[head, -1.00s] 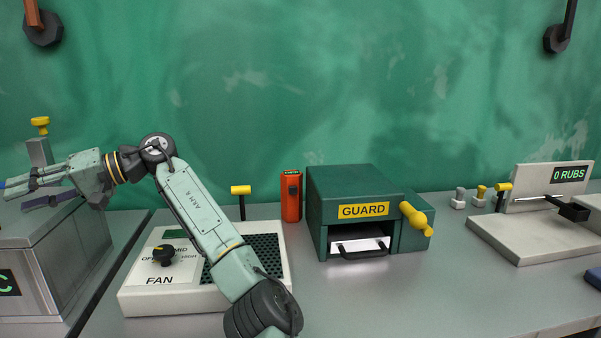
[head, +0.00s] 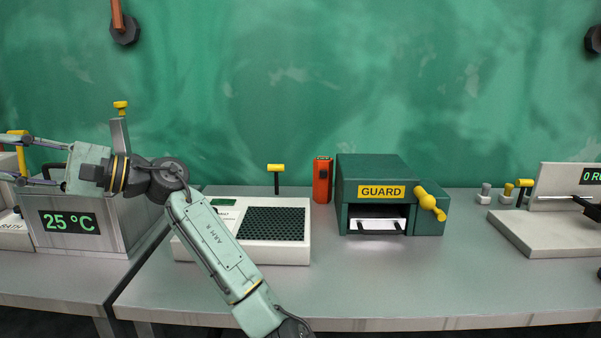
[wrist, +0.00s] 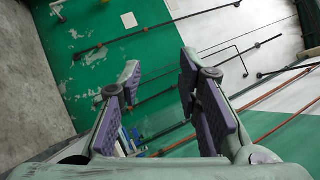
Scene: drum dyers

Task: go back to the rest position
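My gripper (head: 14,158) is at the far left of the head view, in front of the grey metal box with the 25 °C display (head: 118,255). Its fingers point left and stand apart. In the wrist view the two purple-padded fingers (wrist: 158,88) are open with nothing between them. My arm reaches across the front of the white fan unit (head: 296,252) and hides its knob and part of its label.
An orange canister (head: 322,182) stands beside the green GUARD box (head: 372,170), which has a yellow handle (head: 428,203). A pale stand with a RUBS display (head: 520,238) is at the right. The bench front between them is clear.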

